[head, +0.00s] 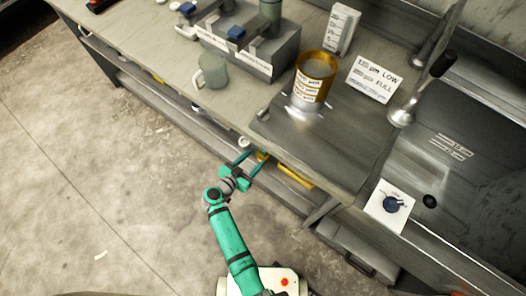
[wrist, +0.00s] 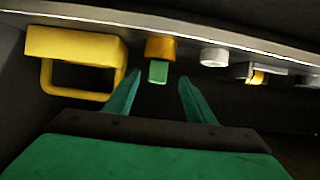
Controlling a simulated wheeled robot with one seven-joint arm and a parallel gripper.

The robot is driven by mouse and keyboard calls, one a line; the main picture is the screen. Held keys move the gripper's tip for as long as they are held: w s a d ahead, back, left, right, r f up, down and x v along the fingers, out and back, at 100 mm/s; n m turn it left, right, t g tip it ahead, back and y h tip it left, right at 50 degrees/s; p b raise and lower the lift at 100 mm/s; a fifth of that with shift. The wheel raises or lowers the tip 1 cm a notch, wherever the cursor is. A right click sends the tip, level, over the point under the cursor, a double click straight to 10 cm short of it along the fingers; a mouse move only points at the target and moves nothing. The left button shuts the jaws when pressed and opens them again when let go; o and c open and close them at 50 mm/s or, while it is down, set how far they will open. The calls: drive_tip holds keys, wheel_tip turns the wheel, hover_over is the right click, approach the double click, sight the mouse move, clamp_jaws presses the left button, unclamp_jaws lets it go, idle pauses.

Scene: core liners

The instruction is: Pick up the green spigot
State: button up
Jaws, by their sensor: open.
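The green spigot (wrist: 158,72) is a small pale-green block just below an orange-yellow block (wrist: 160,48) at the shelf or bench edge in the wrist view. My gripper (wrist: 159,79) is open, with one green finger on each side of the spigot's line. The spigot appears between and slightly beyond the fingertips; contact cannot be told. In the head view my gripper (head: 256,159) reaches to the bench's front edge, and the spigot cannot be made out there.
A yellow handled piece (wrist: 75,50) is close left of my fingers. A white round piece (wrist: 214,55) and a small yellow-and-white fitting (wrist: 257,75) are to the right. The floor at left is clear.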

sight(262, 152)
drive_tip(key=shift+w+r, duration=0.15)
drive_tip(key=shift+w, duration=0.25)
drive_tip(key=x, duration=0.4)
drive_tip(key=shift+w+d, duration=0.15)
drive_tip(key=shift+d, duration=0.4)
drive_tip(key=shift+x, duration=3)
drive_tip(key=c, duration=1.2)
